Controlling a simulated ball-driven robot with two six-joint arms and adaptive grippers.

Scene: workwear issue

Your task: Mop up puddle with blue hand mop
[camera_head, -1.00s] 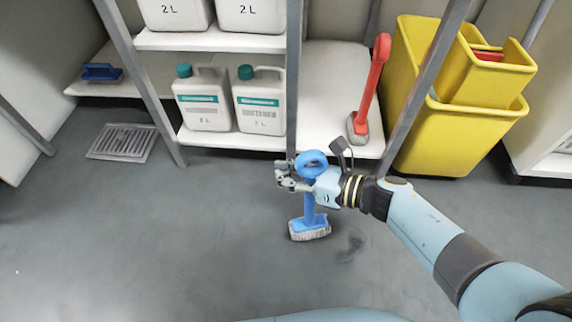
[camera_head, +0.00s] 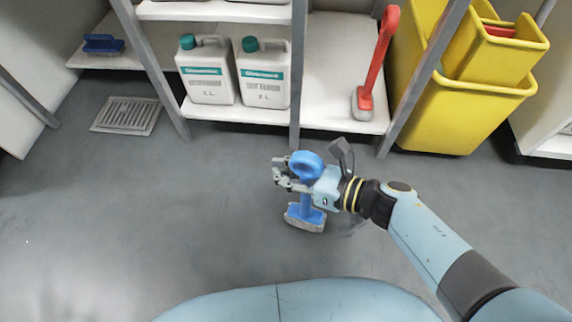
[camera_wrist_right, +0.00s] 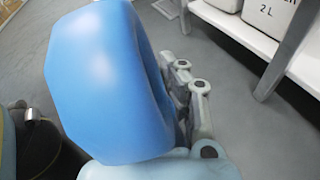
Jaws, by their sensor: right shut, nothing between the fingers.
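The blue hand mop (camera_head: 305,198) has a ring at the top of its handle and a pale grey head (camera_head: 304,218) at the floor, slightly tilted. My right gripper (camera_head: 281,174) is shut at the handle just below the ring, with its fingertips on the left side. In the right wrist view the blue ring (camera_wrist_right: 105,80) fills the middle, close beside the fingers (camera_wrist_right: 190,95), and hides part of them. No grip between the fingertips shows. A faint dark floor patch, perhaps the puddle (camera_head: 357,225), lies right of the mop head, partly hidden by my right arm. My left gripper is out of view.
A shelf (camera_head: 330,110) with white bottles (camera_head: 207,85) and a red brush (camera_head: 380,65) stands behind. A yellow bucket (camera_head: 455,110) is at the back right. A blue brush (camera_head: 103,44) lies on the left shelf. The floor at left, with a drain grate (camera_head: 125,115), is clear.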

